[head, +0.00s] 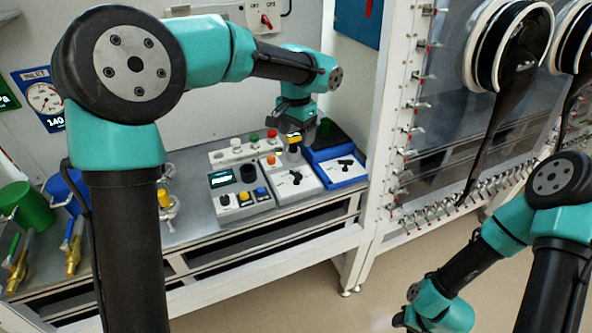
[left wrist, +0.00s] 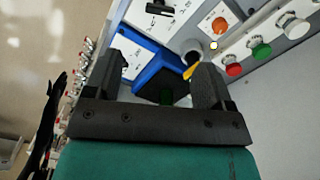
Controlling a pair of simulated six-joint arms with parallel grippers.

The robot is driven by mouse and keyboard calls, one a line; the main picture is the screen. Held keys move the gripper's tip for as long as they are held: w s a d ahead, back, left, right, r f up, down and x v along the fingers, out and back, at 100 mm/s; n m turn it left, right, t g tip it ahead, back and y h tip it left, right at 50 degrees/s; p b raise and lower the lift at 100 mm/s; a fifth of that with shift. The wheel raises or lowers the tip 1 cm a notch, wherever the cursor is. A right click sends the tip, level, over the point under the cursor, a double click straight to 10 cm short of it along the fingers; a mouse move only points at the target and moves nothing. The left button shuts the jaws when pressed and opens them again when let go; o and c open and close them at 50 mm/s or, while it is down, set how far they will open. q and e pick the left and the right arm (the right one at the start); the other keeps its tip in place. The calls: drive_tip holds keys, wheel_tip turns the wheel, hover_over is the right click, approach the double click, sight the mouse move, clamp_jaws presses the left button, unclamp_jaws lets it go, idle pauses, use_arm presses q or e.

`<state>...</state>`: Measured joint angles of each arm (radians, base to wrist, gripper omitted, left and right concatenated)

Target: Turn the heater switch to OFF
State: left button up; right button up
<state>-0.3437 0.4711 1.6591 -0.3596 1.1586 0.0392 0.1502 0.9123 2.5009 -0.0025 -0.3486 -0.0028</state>
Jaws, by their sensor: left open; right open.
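Two bench units have black lever switches: a white box (head: 290,183) and a blue-framed box (head: 343,166). Their lettering is too small to read in the head view, so I cannot tell which is the heater switch. The blue box carries a black block with a green cylinder (head: 325,127) on it. My left gripper (head: 294,128) is open and empty, pointing down above the back of these boxes. In the left wrist view the blue box (left wrist: 150,68) shows between and beyond its fingers. My right gripper (head: 402,318) is low at the bottom edge, mostly cut off.
A grey control box (head: 240,206) with a display stands left of the white box. A strip with white, red and green buttons (head: 230,152) lies behind. A yellow-tipped post (head: 293,144) is close to the left fingers. A red wall switch (head: 266,21) is above.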

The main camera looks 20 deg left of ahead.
sight(296, 172)
use_arm(q)
wheel_tip(296, 172, down, 14)
drive_tip(key=shift+r, duration=0.25)
idle(0.3)
drive_tip(key=c, duration=0.9)
drive_tip(key=shift+c, duration=0.2)
drive_tip(key=n, duration=0.5)
